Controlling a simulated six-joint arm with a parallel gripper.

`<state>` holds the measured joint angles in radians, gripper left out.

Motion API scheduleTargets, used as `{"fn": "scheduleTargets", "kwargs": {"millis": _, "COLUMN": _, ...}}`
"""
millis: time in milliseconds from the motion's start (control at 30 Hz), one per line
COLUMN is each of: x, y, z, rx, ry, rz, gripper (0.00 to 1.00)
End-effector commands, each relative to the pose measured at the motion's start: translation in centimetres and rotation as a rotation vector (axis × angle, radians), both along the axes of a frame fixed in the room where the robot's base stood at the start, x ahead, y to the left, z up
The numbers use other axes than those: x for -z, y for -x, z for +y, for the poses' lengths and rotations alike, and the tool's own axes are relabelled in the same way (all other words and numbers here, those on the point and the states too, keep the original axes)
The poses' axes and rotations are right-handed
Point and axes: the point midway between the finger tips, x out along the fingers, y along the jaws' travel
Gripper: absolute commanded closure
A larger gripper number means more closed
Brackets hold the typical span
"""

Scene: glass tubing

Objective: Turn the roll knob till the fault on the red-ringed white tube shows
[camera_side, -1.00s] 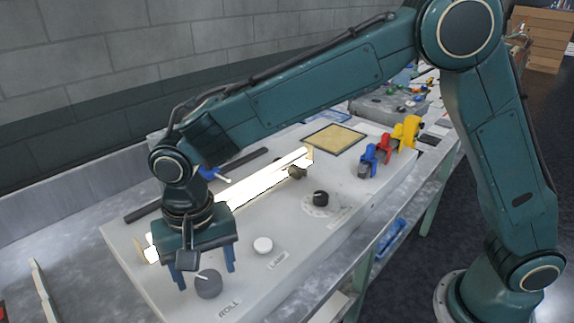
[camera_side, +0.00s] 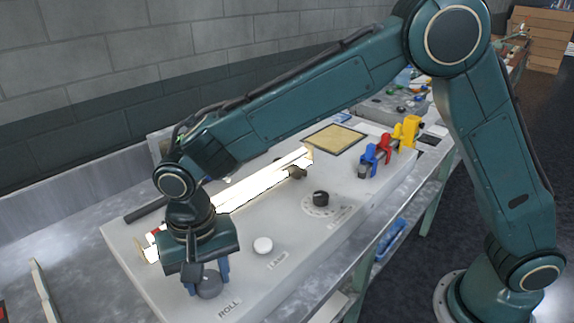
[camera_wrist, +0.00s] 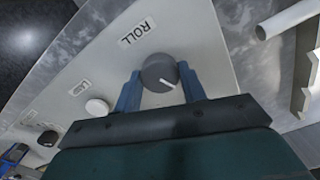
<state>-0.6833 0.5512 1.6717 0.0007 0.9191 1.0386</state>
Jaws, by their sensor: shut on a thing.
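The roll knob (camera_side: 208,286) is a dark grey round knob at the near end of the pale panel, beside the word ROLL. In the wrist view the knob (camera_wrist: 158,72) shows a white pointer line toward its lower right. My gripper (camera_side: 207,279) is down at the knob with its blue fingers on either side; in the wrist view the gripper (camera_wrist: 161,88) is shut on it. The glowing white tube (camera_side: 262,184) lies along the panel behind. A bit of red shows near its left end (camera_side: 152,235), partly hidden by my arm. I see no fault on it.
A white lamp knob (camera_side: 263,245) and a black dial (camera_side: 321,198) sit on the panel (camera_side: 300,245) right of the roll knob.

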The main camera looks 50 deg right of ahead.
Motion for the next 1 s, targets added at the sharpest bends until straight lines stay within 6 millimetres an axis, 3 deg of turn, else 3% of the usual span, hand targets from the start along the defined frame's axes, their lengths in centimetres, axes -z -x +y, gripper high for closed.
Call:
{"fn": "scheduleTargets", "kwargs": {"millis": 600, "x": -0.04, "y": -0.03, "z": 0.0, "rx": -0.364, "ry": -0.001, "rz": 0.0, "gripper": 0.82}}
{"fn": "scheduleTargets", "kwargs": {"millis": 1000, "x": -0.05, "y": -0.04, "z": 0.0, "rx": -0.409, "ry": -0.001, "rz": -0.001, "gripper": 0.82}}
